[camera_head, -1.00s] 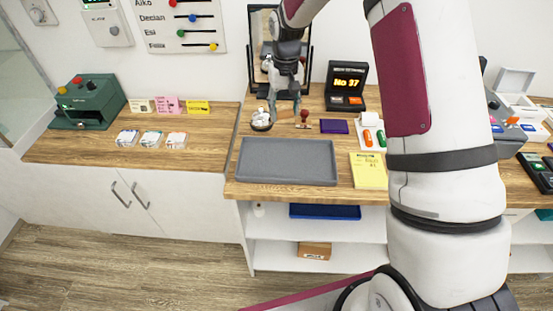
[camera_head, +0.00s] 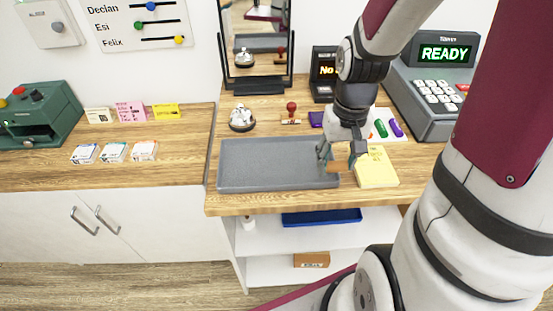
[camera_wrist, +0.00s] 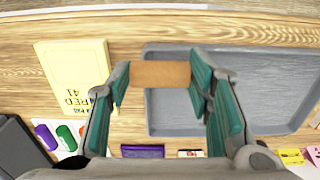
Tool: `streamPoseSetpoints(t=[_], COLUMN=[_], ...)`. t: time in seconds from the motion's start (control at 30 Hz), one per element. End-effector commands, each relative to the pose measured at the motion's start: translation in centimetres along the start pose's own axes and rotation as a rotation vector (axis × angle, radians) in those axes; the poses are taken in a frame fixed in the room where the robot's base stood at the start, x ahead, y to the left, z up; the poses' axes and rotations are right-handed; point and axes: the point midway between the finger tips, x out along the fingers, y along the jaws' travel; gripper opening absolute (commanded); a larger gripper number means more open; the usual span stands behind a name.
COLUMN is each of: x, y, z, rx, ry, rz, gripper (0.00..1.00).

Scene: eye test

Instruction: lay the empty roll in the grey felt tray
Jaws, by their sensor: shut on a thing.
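The empty roll is a short brown cardboard tube (camera_wrist: 160,74), held crosswise between the teal pads of my gripper (camera_wrist: 159,80). In the head view, the roll (camera_head: 340,166) shows low between the fingertips of my gripper (camera_head: 337,158), at the right end of the tray. The grey felt tray (camera_head: 265,165) is a wide, low, empty tray on the wooden counter. In the wrist view, the roll overlaps the near-left edge of the tray (camera_wrist: 235,90), with one end beyond it. Its height above the tray is hard to judge.
A yellow pad (camera_head: 376,168) lies close to the tray's right. Behind are a silver bell (camera_head: 242,118), a red-knobbed stamp (camera_head: 291,112), a purple pad (camera_head: 316,119) and a mirror (camera_head: 255,50). A cash register (camera_head: 435,85) stands at right. The counter's front edge (camera_head: 270,203) is near.

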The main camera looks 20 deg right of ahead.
Motion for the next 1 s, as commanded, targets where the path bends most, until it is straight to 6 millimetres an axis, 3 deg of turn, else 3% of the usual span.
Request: streamPoseSetpoints(t=[0.53,0.77,1.0], x=[1.3,1.5,4.2], y=[-11.2,-12.7,-12.7], z=[-6.3,-7.2,-7.2], rx=[-0.006,-0.003,-0.003], ry=[-0.002,-0.002,-0.005], rz=[-0.001,0.001,0.001], gripper=[0.37,0.37,0.37])
